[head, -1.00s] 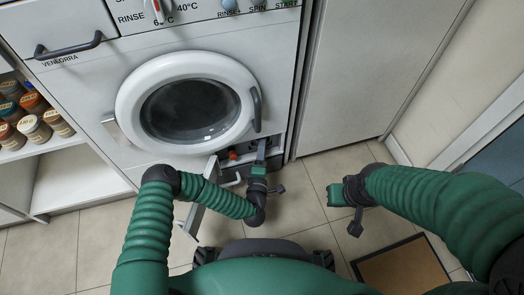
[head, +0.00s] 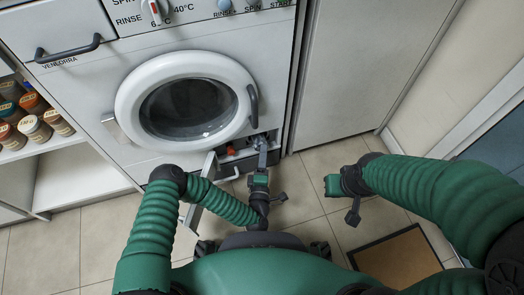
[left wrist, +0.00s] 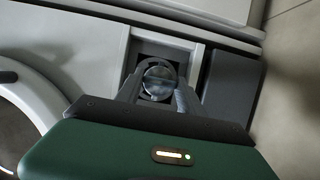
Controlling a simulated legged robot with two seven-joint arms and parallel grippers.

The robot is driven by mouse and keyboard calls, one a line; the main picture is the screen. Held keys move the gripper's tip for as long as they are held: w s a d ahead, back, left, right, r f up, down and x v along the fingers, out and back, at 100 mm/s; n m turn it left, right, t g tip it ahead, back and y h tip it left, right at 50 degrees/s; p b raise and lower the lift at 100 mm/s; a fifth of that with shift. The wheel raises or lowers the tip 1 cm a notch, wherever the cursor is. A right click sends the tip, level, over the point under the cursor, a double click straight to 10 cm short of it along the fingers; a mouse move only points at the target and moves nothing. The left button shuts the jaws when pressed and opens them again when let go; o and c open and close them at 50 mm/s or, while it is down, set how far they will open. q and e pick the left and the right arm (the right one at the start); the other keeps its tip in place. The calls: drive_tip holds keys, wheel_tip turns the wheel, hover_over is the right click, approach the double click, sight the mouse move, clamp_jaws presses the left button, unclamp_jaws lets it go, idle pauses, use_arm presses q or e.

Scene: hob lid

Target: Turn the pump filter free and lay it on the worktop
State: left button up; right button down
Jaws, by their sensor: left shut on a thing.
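The pump filter (left wrist: 158,80) shows in the left wrist view as a round grey, shiny end in front of a dark square recess. My left gripper (left wrist: 157,92) has a finger on each side of it and is shut on it. How far the filter sits in the recess cannot be told. In the head view my left gripper (head: 263,146) reaches the low opening at the washing machine's bottom right and hides the filter. My right gripper (head: 334,186) hangs above the floor, well to the right; its jaws are not clear.
The washing machine (head: 90,120) has a closed round door (head: 190,108). An open flap (head: 198,190) stands left of my left gripper, near a small orange-red part (head: 231,151). Shelves with jars (head: 35,128) are at the left. A brown mat (head: 400,262) lies on the floor.

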use_arm(q)
drive_tip(key=s+d+p, duration=0.2)
drive_tip(key=s, duration=0.5)
drive_tip(key=shift+s+d+p, duration=0.2)
drive_tip(key=shift+s+p, duration=0.1)
drive_tip(key=shift+s, duration=0.05)
idle(0.5)
